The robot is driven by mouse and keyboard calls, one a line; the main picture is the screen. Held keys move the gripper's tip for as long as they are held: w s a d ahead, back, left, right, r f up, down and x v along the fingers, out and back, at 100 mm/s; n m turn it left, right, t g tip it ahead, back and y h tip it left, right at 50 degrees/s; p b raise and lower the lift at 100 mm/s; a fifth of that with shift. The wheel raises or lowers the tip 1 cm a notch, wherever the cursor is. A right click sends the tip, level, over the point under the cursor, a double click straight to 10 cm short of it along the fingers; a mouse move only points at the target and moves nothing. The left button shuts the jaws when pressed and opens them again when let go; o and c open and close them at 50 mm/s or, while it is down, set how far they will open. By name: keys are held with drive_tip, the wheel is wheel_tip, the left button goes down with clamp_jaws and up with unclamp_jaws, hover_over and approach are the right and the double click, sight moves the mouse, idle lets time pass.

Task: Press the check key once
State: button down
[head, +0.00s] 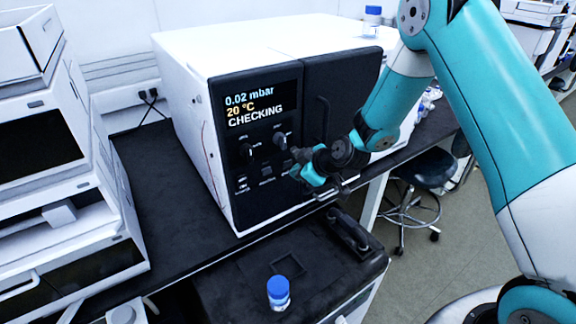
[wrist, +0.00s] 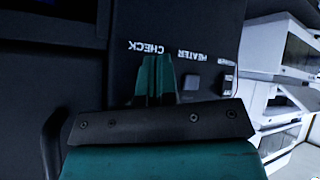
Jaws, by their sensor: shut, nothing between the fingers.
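The white instrument (head: 250,45) has a black front panel, and its display (head: 258,104) reads 0.02 mbar, 20 °C and CHECKING. My gripper (head: 297,156) is at the lower right part of this panel, its fingers shut with nothing between them. In the wrist view the teal fingertips (wrist: 157,60) lie over the spot by the CHECK label (wrist: 146,47). The check key itself is hidden by the fingers. I cannot tell whether the tips touch it. The HEATER label (wrist: 195,55) and a small key (wrist: 192,82) show beside the fingers.
Two knobs (head: 247,150) sit under the display. A dark door handle (head: 322,115) is just above my gripper. A blue-capped vial (head: 278,292) stands on the black unit in front, and another (head: 372,20) on the instrument. White stacked modules (head: 60,180) stand at left.

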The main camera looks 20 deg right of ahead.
drive_tip(key=s, duration=0.1)
drive_tip(key=s+d+b, duration=0.1)
drive_tip(key=s, duration=0.2)
drive_tip(key=shift+s+d+b, duration=0.25)
drive_tip(key=shift+s+b, duration=0.1)
drive_tip(key=shift+b, duration=0.05)
idle(0.4)
drive_tip(key=s+a+r+m+g, duration=0.1)
drive_tip(key=s+a+r+g, duration=0.5)
drive_tip(key=s+r, duration=0.8)
drive_tip(key=s+r+m, duration=0.1)
drive_tip(key=s+r, duration=0.2)
drive_tip(key=s, duration=0.4)
drive_tip(key=s+r+m+g+h, duration=0.1)
drive_tip(key=s+r+m, duration=0.1)
drive_tip(key=s, duration=0.6)
drive_tip(key=shift+r+g, duration=0.3)
drive_tip(key=shift+r, duration=0.55)
